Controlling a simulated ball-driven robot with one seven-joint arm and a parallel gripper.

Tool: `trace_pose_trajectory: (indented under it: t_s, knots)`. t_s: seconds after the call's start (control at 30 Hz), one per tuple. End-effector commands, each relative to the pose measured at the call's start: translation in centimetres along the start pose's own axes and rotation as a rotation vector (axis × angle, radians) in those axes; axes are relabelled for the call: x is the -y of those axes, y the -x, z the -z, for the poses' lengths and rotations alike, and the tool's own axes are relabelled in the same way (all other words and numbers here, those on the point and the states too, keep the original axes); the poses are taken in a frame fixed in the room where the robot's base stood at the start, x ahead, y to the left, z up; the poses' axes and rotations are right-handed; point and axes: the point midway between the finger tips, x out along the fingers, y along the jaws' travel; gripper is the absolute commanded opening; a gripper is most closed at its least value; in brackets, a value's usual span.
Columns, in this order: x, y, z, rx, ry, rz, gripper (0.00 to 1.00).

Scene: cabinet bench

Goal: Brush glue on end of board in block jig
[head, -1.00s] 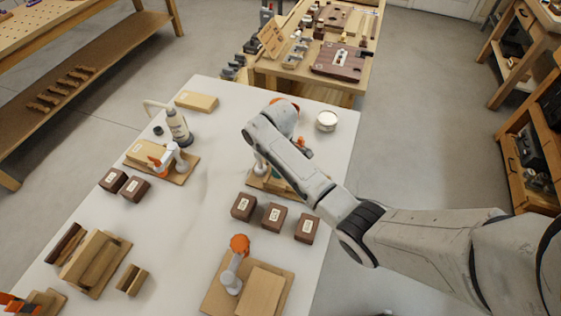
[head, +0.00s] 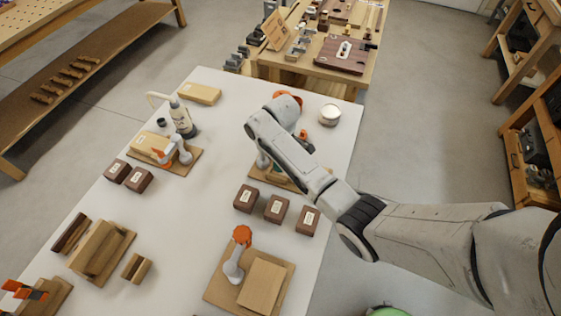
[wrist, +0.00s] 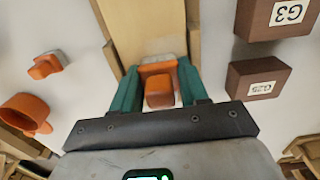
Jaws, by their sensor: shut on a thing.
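My gripper (wrist: 158,84) has teal fingers shut on a small orange piece (wrist: 160,93) with a pale end, which looks like the glue brush. Its pale end lies over or against a light wooden board (wrist: 150,30) in the wrist view; I cannot tell whether it touches. In the head view my arm hides most of the gripper and the jig (head: 257,174) below it.
Dark labelled blocks stand beside the jig, one marked G3 (wrist: 274,18). Orange clamp parts (wrist: 46,66) show left in the wrist view. A round white tub (head: 329,114) stands at the back right. A clamp jig (head: 240,262) sits at the front.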

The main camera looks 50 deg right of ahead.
Motion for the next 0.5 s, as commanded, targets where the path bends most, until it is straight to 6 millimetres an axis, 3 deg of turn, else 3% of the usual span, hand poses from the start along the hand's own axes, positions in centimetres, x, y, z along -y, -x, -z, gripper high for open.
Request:
trace_pose_trajectory:
  t_s: [0.5]
  knots:
    - [-1.8,-0.1,-0.1,0.001,-0.001,0.001,0.19]
